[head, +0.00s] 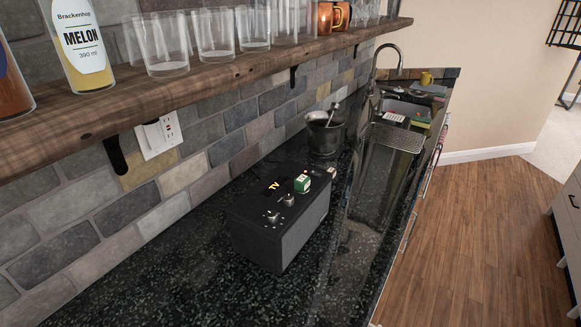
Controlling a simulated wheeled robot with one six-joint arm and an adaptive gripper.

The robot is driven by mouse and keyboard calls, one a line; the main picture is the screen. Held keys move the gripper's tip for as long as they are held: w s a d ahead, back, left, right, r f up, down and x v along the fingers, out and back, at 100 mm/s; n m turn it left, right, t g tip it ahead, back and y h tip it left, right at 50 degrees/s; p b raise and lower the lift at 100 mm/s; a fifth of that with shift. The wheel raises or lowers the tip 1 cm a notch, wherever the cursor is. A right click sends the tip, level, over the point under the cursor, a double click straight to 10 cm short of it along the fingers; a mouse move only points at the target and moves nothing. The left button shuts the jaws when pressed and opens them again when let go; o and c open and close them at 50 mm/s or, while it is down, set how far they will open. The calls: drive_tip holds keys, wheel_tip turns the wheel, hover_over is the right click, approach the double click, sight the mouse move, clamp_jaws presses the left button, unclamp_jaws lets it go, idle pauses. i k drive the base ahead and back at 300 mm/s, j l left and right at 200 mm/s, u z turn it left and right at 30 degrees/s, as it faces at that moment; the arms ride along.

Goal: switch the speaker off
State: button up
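The speaker (262,245) is a dark grey box standing on the black speckled counter (170,285). Two small silvery knobs, a front one (272,217) and a rear one (288,200), sit on the top panel. A small green and white box (302,183) is on top near the far edge of the panel. My gripper is not in this view.
A wooden shelf (200,85) with glasses and bottles overhangs the counter's wall side. A dark mortar with pestle (325,133) stands behind the speaker. A sink with a wire rack (395,137) lies farther back. Open wooden floor (470,240) is at right.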

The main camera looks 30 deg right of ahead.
sight(317, 174)
drive_tip(key=i+l+u, duration=0.15)
drive_tip(key=l, duration=0.5)
drive_tip(key=i+l+u, duration=0.2)
drive_tip(key=l, duration=0.5)
drive_tip(key=l+u, duration=0.15)
drive_tip(key=l, duration=0.5)
